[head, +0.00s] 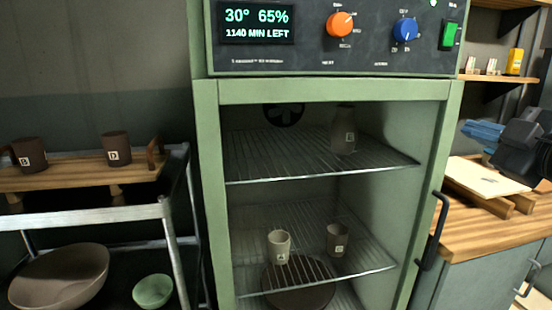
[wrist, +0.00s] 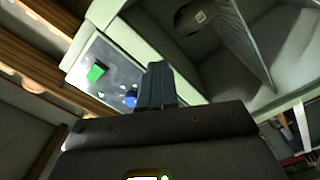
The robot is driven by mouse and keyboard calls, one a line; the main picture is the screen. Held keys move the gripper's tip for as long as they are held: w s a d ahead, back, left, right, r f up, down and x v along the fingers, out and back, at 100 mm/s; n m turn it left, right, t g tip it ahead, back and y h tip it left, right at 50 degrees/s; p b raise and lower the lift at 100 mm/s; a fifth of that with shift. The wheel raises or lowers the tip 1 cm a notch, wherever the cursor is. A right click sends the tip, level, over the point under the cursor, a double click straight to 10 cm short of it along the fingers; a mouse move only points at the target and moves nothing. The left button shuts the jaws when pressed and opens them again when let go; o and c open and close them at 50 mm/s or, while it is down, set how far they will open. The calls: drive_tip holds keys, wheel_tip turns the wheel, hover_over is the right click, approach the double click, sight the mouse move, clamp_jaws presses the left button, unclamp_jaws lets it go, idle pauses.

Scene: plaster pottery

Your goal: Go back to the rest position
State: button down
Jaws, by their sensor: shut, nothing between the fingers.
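My gripper shows in the wrist view (wrist: 157,85), its dark blue-grey fingers together with nothing between them. In the head view, my gripper (head: 482,132) is at the right edge, its bluish fingers pointing left above the wooden bench. It is apart from the green cabinet (head: 207,180), to the right of it. The wrist view shows the cabinet tilted, with its green switch (wrist: 96,73) and blue knob (wrist: 131,97) beyond the fingers.
The cabinet's black handle (head: 433,232) is at its right front. Its racks hold a bottle-shaped pot (head: 343,130), a pale cup (head: 279,246), a darker cup (head: 337,240) and a wide dark piece. A cart (head: 90,216) with pottery stands left.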

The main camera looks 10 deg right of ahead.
drive_tip(key=s+a+f+m+h, duration=0.1)
drive_tip(key=s+a+f+m, duration=0.25)
drive_tip(key=f, duration=0.45)
drive_tip(key=s+a+f+m+g+h, duration=0.1)
drive_tip(key=s+a+f+m, duration=0.2)
drive_tip(key=s+a+f, duration=0.35)
drive_tip(key=s+a+f+m, duration=0.2)
drive_tip(key=a+f+m, duration=0.15)
drive_tip(key=f, duration=0.65)
drive_tip(key=s+a+f, duration=0.1)
drive_tip(key=s+a, duration=0.1)
drive_tip(key=s, duration=0.7)
drive_tip(key=s+a+f+m+g+y, duration=0.1)
drive_tip(key=s+f, duration=0.1)
drive_tip(key=s, duration=0.8)
drive_tip(key=s+a+f+g, duration=0.1)
drive_tip(key=s+a, duration=0.1)
drive_tip(key=s, duration=0.7)
drive_tip(key=shift+s+a+f+m, duration=0.15)
drive_tip(key=shift+a+f+m, duration=0.15)
drive_tip(key=shift+a+m, duration=0.1)
